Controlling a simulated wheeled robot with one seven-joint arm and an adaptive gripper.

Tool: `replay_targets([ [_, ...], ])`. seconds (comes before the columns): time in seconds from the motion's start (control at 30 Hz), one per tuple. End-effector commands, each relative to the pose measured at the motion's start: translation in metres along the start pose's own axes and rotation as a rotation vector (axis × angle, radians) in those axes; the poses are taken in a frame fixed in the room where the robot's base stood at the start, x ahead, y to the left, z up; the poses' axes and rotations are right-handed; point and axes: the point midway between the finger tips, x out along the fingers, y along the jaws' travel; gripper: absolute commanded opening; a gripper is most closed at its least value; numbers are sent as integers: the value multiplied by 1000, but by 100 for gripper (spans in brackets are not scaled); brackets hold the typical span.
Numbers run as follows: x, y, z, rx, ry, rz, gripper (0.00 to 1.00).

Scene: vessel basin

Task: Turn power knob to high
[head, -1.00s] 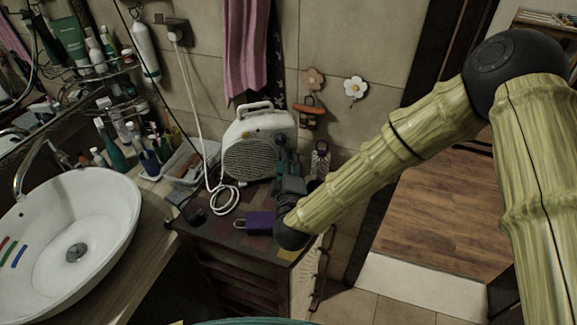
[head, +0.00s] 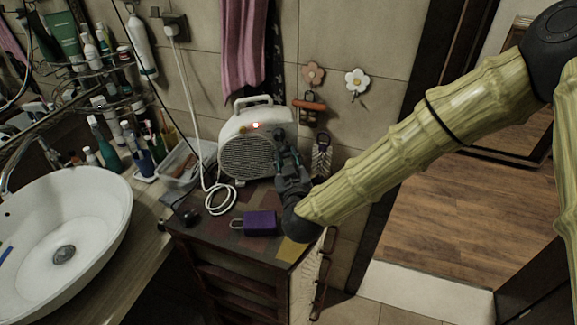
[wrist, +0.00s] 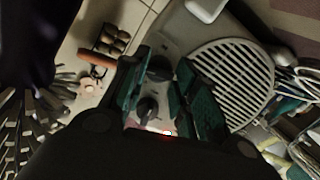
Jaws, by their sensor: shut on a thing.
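A white heater (head: 243,148) with a round grille stands upright on the cabinet against the wall. A small red light (head: 257,125) glows on its upper front. My gripper (head: 280,138) is at the right side of the heater's front. In the wrist view, the teal fingers of my gripper (wrist: 165,62) are on either side of a knob (wrist: 158,70) and shut on it. A second dark knob (wrist: 148,108) shows lower down between the fingers. The heater's grille (wrist: 235,80) is to their right. The knob markings are too small to read, and my gripper hides the knobs in the head view.
A purple padlock-like object (head: 260,223) lies on the cabinet top (head: 225,238) below my gripper. A white cord (head: 220,200) lies coiled at left. A basin (head: 95,215) is further left. A hanging orange holder (head: 309,105) is on the wall at right.

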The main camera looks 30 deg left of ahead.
Motion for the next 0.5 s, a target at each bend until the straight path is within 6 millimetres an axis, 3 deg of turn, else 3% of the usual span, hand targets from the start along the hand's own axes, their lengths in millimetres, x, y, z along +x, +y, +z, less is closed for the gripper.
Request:
replay_targets([
  [0.5,0,1,2,412,1,-57,5],
])
